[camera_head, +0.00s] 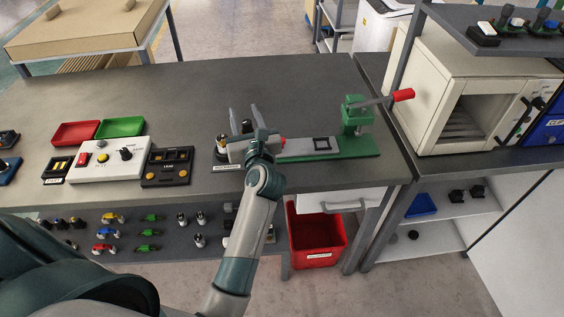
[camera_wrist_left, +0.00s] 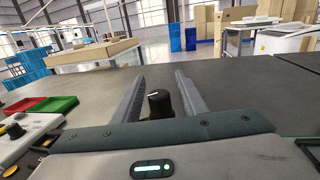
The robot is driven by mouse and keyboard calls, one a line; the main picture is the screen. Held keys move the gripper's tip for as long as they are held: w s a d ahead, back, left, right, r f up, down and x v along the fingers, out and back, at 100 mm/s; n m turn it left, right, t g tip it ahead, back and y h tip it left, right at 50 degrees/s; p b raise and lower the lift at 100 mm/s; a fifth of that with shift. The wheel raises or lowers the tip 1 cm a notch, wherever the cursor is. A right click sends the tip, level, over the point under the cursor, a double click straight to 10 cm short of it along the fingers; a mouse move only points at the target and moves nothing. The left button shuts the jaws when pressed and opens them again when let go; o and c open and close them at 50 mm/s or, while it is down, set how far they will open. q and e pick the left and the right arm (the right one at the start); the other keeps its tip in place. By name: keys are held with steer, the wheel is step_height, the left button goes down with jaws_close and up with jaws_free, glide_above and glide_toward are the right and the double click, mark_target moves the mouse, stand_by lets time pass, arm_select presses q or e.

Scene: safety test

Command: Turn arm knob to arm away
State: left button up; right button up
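A black knob with a white pointer line (camera_wrist_left: 160,103) stands upright between the two fingers of my left gripper (camera_wrist_left: 161,92) in the left wrist view. The fingers are parallel, with gaps beside the knob. In the head view my left gripper (camera_head: 244,117) is over the bench with its fingers spread and pointing away. A dark knob top (camera_head: 247,126) shows between them; the gripper hides most of its base. I cannot tell whether a finger touches it. My right gripper is not in view.
A green fixture with a red-handled lever (camera_head: 359,117) stands right of the gripper. A white control panel (camera_head: 110,162) and a black button box (camera_head: 167,167) lie to the left, near red (camera_head: 75,133) and green (camera_head: 120,127) trays. The bench behind is clear.

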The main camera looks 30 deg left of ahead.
arm_select(q)
steer(key=h, duration=0.1)
steer(key=m+t+h+p, duration=0.1)
steer(key=m+t+h, duration=0.1)
steer(key=shift+w+d+r+p, duration=0.15)
steer(key=shift+w+d+p, duration=0.05)
steer(key=shift+d+p, duration=0.1)
steer(key=s+d+m+t+h+b, duration=0.1)
steer(key=s+d+m+h, duration=0.15)
steer(key=s, duration=0.55)
steer(key=s+d+m+t+h+b, duration=0.15)
steer(key=s+d, duration=0.25)
steer(key=s, duration=0.5)
steer(key=s+d+r+m+t+h, duration=0.1)
steer(key=d+r+m+h, duration=0.2)
steer(key=d+m+h, duration=0.3)
steer(key=s+d+r+m+t+h, duration=0.2)
steer(key=d+r+m+h, duration=0.2)
steer(key=m, duration=1.1)
steer(key=shift+d+r+h, duration=0.25)
steer(key=shift+d+h, duration=1.05)
steer(key=shift+d, duration=0.95)
